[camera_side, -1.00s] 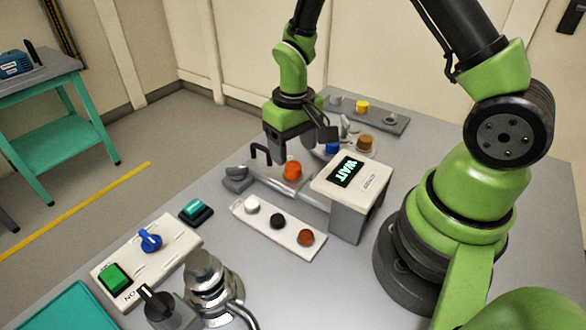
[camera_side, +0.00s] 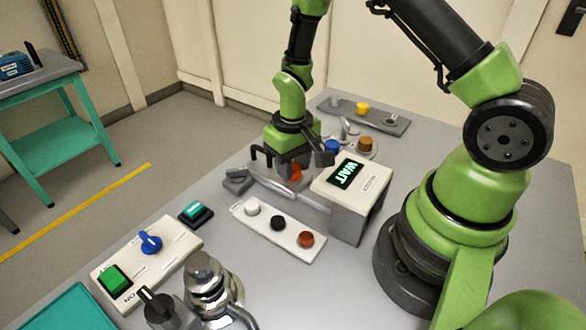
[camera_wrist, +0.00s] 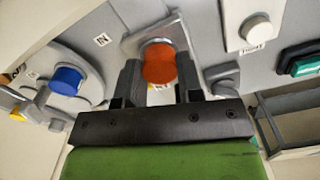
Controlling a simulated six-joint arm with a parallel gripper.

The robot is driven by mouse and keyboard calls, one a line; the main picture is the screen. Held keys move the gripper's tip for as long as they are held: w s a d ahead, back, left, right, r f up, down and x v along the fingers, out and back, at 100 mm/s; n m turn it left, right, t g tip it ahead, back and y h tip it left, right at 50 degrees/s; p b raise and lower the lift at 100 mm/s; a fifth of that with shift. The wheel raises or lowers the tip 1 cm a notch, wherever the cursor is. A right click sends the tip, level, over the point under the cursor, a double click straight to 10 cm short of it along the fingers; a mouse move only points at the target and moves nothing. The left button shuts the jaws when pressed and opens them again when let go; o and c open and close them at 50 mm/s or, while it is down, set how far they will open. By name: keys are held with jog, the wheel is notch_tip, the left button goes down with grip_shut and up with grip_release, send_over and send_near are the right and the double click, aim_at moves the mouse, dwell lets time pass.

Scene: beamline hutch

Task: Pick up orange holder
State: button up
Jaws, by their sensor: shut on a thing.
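The orange holder (camera_wrist: 158,63) is a short round orange piece between the two fingers of my gripper (camera_wrist: 160,80) in the wrist view. In the side view only part of the orange holder (camera_side: 296,173) shows beneath my gripper (camera_side: 291,168). The fingers are shut on its sides. It is at its grey mount (camera_wrist: 152,36); I cannot tell whether it is clear of the mount.
A box with a lit WAIT sign (camera_side: 346,172) stands close to the right of my gripper. A strip with white, black and brown pieces (camera_side: 265,243) lies in front. A blue piece (camera_side: 332,146) and a brown piece (camera_side: 366,144) stand behind.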

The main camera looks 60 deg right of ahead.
notch_tip(320, 180, up, 10)
dwell(0.6)
dwell(0.4)
jog(key=w+d+f+m, duration=0.2)
jog(key=d+m, duration=0.1)
jog(key=d, duration=0.6)
jog(key=w+d+f+m, duration=0.1)
jog(key=w+d+m, duration=0.15)
jog(key=d, duration=0.65)
jog(key=shift+m, duration=0.25)
jog(key=shift+s+f, duration=0.25)
jog(key=shift+f, duration=1.4)
jog(key=shift+s+f, duration=0.2)
jog(key=shift+f, duration=1.45)
jog(key=shift+f, duration=0.55)
